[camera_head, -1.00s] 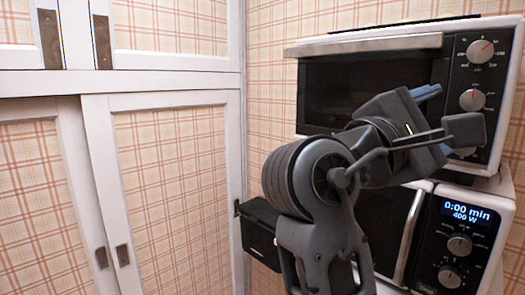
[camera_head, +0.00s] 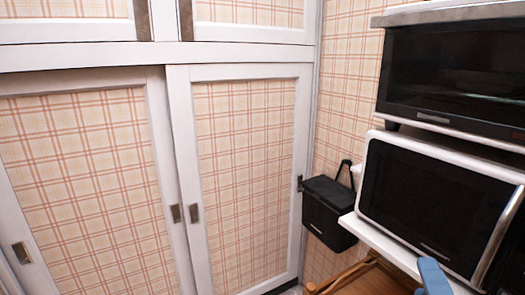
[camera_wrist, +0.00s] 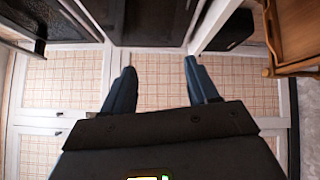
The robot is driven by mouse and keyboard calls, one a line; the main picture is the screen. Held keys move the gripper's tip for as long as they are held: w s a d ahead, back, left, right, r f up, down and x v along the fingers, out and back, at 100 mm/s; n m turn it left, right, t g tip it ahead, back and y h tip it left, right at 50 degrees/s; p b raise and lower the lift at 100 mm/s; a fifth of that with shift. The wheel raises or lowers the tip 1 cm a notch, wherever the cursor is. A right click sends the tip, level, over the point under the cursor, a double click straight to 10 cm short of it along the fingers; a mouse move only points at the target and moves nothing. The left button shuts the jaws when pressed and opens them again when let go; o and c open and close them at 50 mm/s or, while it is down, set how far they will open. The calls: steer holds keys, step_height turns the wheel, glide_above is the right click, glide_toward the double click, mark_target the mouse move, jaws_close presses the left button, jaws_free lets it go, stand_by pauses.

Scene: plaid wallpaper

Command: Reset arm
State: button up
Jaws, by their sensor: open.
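My gripper (camera_wrist: 159,66) shows in the wrist view with its two blue-grey fingers spread apart. Nothing is between the fingers, and plaid cabinet panels lie beyond them. In the head view only a small blue-grey piece of my arm or gripper shows at the lower right edge; the rest of the arm is out of that picture.
White-framed plaid sliding doors (camera_head: 245,180) fill the left and middle. A microwave (camera_head: 425,195) stands on a white shelf below an oven (camera_head: 455,75) at right. A black box (camera_head: 328,212) hangs on the wall, and a wooden piece of furniture (camera_head: 365,278) stands below.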

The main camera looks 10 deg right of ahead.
steer(key=s+a+f+m+g+y, duration=0.1)
steer(key=s+a+f+m+y, duration=0.15)
steer(key=s+f, duration=0.35)
steer(key=s+a+f+m+y, duration=0.2)
steer(key=s+a+f+y, duration=0.15)
steer(key=s, duration=0.35)
steer(key=s+a+r+m+y, duration=0.1)
steer(key=s+m+y, duration=0.1)
steer(key=s+m, duration=0.8)
steer(key=s, duration=0.4)
steer(key=shift+s+a+r+m+g, duration=0.25)
steer(key=shift+s+a+m+g, duration=0.05)
steer(key=shift+s+m, duration=0.05)
